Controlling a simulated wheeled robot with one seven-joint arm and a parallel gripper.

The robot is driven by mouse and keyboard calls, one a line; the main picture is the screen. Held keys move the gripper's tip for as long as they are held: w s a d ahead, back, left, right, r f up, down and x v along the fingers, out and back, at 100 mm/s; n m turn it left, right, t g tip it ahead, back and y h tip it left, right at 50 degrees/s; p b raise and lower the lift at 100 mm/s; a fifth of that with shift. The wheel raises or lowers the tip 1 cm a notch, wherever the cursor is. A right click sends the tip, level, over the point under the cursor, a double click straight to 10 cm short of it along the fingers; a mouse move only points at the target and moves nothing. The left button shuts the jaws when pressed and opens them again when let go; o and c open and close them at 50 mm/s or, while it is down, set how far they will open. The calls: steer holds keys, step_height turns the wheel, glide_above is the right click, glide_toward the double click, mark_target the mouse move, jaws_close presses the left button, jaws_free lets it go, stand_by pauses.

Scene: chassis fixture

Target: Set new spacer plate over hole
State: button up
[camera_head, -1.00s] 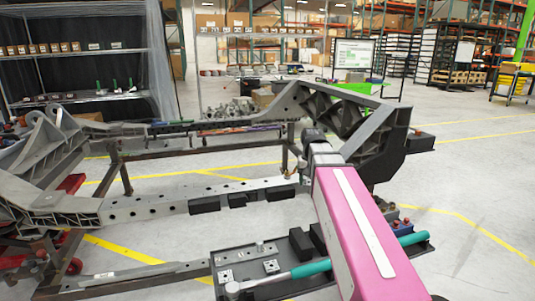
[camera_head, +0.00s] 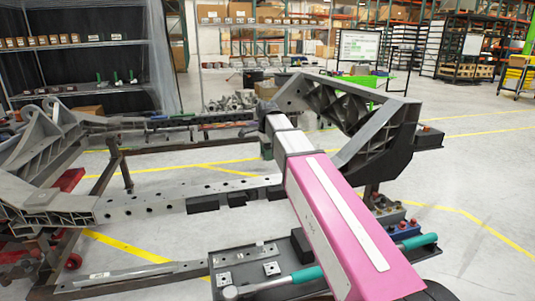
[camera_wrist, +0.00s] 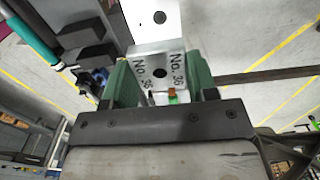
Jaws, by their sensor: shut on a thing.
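My gripper (camera_wrist: 161,80) has green fingers shut on a silver spacer plate (camera_wrist: 165,55). The plate is marked "No. 36" on both sides of its dark central hole. Beyond the plate in the wrist view is the pale rail (camera_wrist: 143,14), with a round hole (camera_wrist: 160,17) showing past the plate's far edge. The plate does not cover that hole, and I cannot tell its height above the rail. In the head view the rail (camera_head: 150,206) spans the chassis with several holes. My arm mostly hides the gripper there, and the held plate cannot be made out.
A dark tray (camera_head: 240,260) in front holds small plates (camera_head: 271,268), a hammer with a teal handle (camera_head: 305,274) and black blocks. More black blocks (camera_head: 203,204) sit along the rail's front side. A large grey chassis bracket (camera_head: 385,135) rises right of my arm.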

glide_above(267, 179)
steer(key=shift+f, duration=2.75)
steer(key=shift+f, duration=0.15)
steer(key=shift+f, duration=1.7)
steer(key=shift+f, duration=0.35)
steer(key=o, duration=1.4)
steer(key=shift+c, duration=0.2)
steer(key=shift+r, duration=4.55)
